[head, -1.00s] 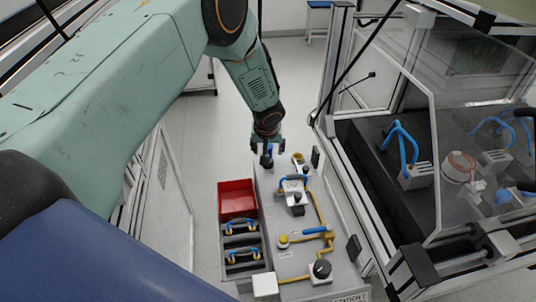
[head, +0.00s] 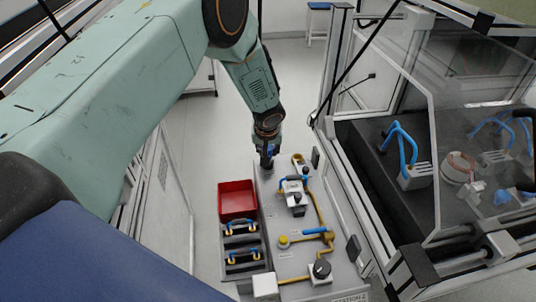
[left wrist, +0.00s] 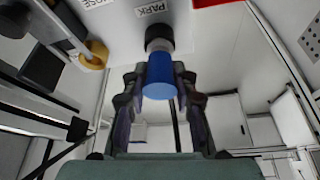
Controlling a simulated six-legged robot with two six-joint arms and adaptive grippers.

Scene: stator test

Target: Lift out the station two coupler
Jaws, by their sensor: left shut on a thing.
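My left gripper (head: 267,160) is at the far left corner of the grey station panel (head: 296,262). In the left wrist view its fingers (left wrist: 160,88) are shut on a blue cylinder (left wrist: 159,78) with a black and pale metal neck. The neck meets the panel beside a PARK label (left wrist: 152,9). I cannot tell whether the cylinder is the coupler. Further along the panel are a grey block with a blue arched handle (head: 293,181), yellow pipes (head: 317,207) and a blue lever (head: 315,230). My right gripper is not in view.
A red bin (head: 237,197) and a dark tray (head: 243,240) holding two blue-handled pieces stand left of the panel. A framed enclosure with clear panes (head: 395,85) stands close on the right. The floor beyond the panel is clear.

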